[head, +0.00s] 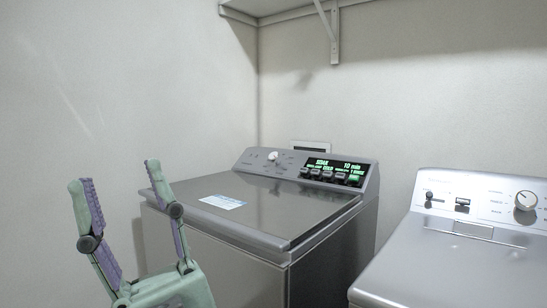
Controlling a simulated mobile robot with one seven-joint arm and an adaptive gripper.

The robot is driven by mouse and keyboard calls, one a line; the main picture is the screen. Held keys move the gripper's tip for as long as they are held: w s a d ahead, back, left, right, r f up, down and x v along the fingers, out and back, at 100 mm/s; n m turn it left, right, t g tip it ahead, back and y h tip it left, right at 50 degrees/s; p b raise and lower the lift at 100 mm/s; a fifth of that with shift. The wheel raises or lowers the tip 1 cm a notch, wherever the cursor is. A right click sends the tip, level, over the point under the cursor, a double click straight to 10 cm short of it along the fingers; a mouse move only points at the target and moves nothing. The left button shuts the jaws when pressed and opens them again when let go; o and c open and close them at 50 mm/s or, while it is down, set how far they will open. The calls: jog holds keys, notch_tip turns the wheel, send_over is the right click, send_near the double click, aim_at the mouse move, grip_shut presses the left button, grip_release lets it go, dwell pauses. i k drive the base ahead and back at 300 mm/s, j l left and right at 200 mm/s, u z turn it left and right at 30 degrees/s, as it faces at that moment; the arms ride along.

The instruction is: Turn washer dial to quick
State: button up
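The grey top-load washer (265,207) stands in the middle of the head view with its lid shut. Its white dial (272,155) sits on the left part of the sloped control panel. The markings around the dial are too small to read. A lit green display (333,167) with several buttons is on the right part of the panel. My gripper (113,172), green with purple pads, is at the lower left, in front and to the left of the washer. Its two fingers point up, spread apart and empty. It is clear of the dial.
A second machine (450,258) with a large knob (525,200) stands at the right. A shelf (290,8) with a bracket (330,35) hangs on the back wall. A label (222,202) lies on the washer lid. The space above the lid is free.

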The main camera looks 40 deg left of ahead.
aim_at(275, 156)
jog(key=j+z, duration=0.2)
jog(key=j, duration=1.25)
jog(key=j+z, duration=0.2)
jog(key=j, duration=1.25)
jog(key=k, duration=0.05)
